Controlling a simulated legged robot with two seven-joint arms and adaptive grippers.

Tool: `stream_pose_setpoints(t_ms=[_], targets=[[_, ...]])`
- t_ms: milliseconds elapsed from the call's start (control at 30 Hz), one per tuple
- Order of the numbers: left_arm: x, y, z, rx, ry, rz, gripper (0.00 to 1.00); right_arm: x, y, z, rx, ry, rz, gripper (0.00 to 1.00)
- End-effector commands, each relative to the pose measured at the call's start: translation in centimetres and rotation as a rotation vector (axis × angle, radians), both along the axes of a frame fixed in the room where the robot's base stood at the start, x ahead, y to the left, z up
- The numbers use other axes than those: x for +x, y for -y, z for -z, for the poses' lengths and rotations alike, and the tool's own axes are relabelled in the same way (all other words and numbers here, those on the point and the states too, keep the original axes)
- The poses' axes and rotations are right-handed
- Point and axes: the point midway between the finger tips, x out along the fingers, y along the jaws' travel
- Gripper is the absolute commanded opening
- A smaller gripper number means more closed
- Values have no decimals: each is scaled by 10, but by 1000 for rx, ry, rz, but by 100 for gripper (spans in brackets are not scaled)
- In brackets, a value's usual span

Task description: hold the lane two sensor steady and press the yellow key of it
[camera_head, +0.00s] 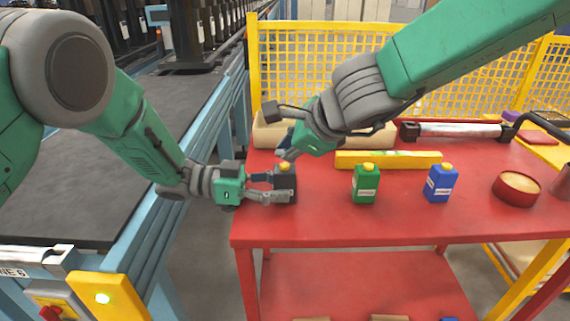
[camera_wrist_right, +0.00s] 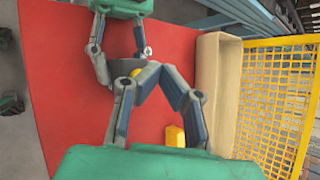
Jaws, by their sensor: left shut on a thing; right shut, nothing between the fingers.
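The black sensor (camera_head: 286,183) stands upright near the left edge of the red table, with a yellow key (camera_head: 285,166) on top. My left gripper (camera_head: 277,186) is shut around it from the left, fingers on its sides. My right gripper (camera_head: 286,155) is shut and empty, its fingertips just above and behind the yellow key; I cannot tell if they touch it. In the right wrist view the right gripper's fingertips (camera_wrist_right: 153,68) meet beside the yellow key (camera_wrist_right: 136,73), which they partly hide. The sensor's body is mostly hidden there.
A green container (camera_head: 366,186) and a blue container (camera_head: 440,185), both yellow-topped, stand to the right on the red table (camera_head: 330,225). A yellow bar (camera_head: 388,160) lies behind them. A round tin (camera_head: 517,188) is further right. A yellow mesh fence (camera_head: 310,60) rises behind.

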Motion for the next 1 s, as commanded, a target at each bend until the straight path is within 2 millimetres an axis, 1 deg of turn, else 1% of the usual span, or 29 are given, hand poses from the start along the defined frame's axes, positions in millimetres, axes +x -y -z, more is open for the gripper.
stream_pose_setpoints(t_ms=[433,700,1000], targets=[[0,0,0,0,0,0,15,0,0,0,0,0,0,0],[0,0,0,0,0,0,15,-2,1,8,1,-1,0,0],[0,0,0,0,0,0,15,-2,1,8,0,0,0,0]])
